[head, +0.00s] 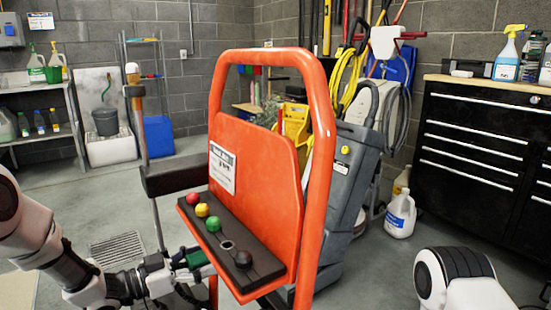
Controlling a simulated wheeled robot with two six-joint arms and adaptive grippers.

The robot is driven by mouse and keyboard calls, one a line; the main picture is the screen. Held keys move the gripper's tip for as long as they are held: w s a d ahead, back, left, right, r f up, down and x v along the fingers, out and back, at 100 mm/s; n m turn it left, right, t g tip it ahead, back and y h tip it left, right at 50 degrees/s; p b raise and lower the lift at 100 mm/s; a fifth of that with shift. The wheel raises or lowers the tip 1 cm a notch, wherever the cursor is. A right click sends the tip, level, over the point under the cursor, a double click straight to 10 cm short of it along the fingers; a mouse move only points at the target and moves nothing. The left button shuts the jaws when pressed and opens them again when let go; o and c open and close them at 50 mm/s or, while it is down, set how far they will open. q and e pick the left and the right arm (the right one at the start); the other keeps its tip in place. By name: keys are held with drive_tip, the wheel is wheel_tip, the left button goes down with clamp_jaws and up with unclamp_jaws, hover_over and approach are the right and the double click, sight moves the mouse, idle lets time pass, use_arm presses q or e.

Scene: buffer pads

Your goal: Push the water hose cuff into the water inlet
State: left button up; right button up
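My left gripper (187,266) reaches in from the left, low beside the black ledge of an orange machine (268,165). A small green piece (196,259) shows at its fingertips, next to the machine's lower left side. I cannot tell whether the fingers grip it or only touch it, nor whether it is the hose cuff. The black ledge (245,268) carries red, yellow, green and dark round knobs, and a pale ring (227,245) between the green and dark ones. No part is clearly recognisable as the water inlet. My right arm shows at lower right; its gripper is out of view.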

idle(0.7)
use_arm(q)
drive_tip(key=shift+p, duration=0.35)
drive_tip(key=shift+c, duration=0.4)
clamp_jaws()
drive_tip(key=shift+a, duration=0.1)
drive_tip(key=shift+a, duration=0.1)
